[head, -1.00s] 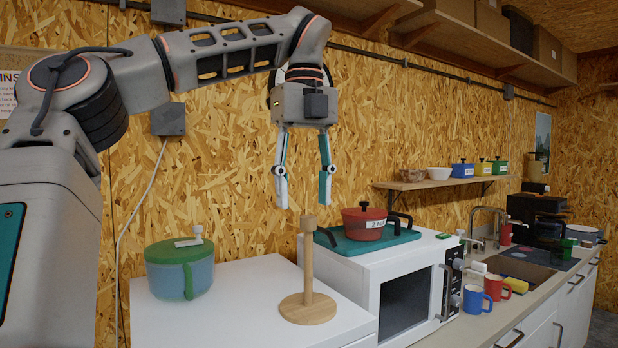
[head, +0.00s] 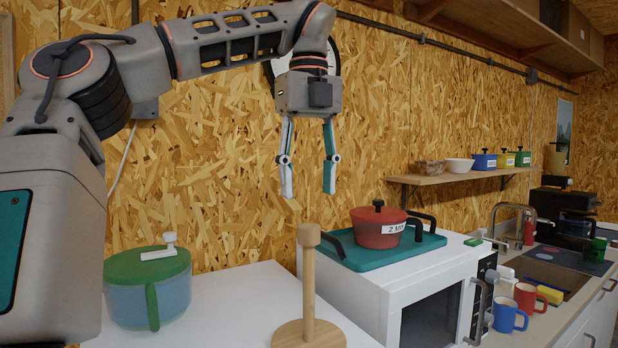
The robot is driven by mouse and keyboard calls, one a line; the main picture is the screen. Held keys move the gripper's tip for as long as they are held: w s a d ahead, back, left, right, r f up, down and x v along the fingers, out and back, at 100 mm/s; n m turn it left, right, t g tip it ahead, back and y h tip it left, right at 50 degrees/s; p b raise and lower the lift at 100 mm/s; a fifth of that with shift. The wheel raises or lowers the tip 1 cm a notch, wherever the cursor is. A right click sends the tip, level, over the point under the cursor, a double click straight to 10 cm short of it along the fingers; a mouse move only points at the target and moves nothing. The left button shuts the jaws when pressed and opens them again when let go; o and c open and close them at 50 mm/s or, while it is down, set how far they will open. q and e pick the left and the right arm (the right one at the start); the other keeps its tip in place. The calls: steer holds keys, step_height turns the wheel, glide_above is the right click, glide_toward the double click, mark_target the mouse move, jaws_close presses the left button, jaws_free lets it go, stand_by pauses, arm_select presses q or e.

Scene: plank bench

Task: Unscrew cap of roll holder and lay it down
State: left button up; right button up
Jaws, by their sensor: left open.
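The roll holder (head: 308,285) is a wooden post upright on a round base, on a white surface at the lower middle. Its wooden cap (head: 308,234), a slightly wider knob, sits on top of the post. My left gripper (head: 308,192) hangs above the cap, fingers pointing down, open and empty. A clear gap shows between the fingertips and the cap. My right gripper is not in the head view.
A white microwave (head: 400,300) stands to the right, bearing a teal tray (head: 365,258) with a red pot (head: 378,228). White surface between pot and holder is free.

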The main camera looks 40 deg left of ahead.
mark_target(308, 225)
arm_select(q)
step_height(308, 225, down, 6)
steer(key=shift+b, duration=1.25)
steer(key=shift+f, duration=0.5)
steer(key=c, duration=1.3)
steer(key=shift+o, duration=0.2)
steer(key=shift+f+n+b, duration=0.1)
steer(key=shift+n+b, duration=0.6)
steer(key=shift+n, duration=0.6)
